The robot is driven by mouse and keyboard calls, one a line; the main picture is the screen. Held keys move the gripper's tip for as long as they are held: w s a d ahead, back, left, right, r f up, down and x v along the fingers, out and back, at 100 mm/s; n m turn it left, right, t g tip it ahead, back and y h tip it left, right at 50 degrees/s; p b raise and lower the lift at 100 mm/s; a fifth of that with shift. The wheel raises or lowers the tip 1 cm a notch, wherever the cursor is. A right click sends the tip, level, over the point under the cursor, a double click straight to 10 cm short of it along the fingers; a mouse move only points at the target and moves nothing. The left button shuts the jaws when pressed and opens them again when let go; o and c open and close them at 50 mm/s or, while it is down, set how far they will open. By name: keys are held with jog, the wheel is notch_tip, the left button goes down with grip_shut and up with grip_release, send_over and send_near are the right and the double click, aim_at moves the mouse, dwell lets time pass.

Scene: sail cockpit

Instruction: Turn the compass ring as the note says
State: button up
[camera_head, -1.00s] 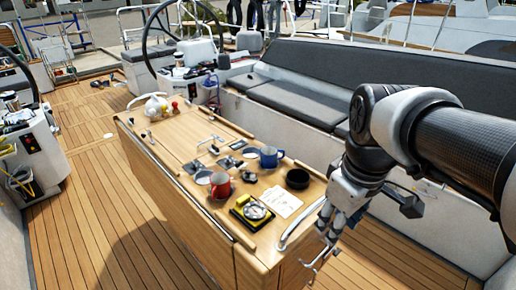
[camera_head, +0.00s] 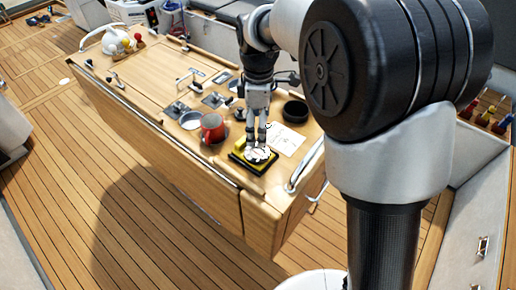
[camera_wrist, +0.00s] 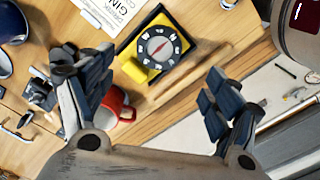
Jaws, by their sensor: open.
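I cannot tell whether a fingertip touches the ring. The white note (camera_head: 286,138) lies beside the compass; it is partly seen in the wrist view (camera_wrist: 108,12), its writing too small or cut off to read.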

aim_at(258, 152)
notch_tip(258, 152, down, 10)
jog(key=b, duration=0.2)
jog(key=shift+r+b, duration=0.1)
jog(key=shift+b, duration=0.25)
jog(key=c, duration=1)
jog(key=shift+c, duration=0.2)
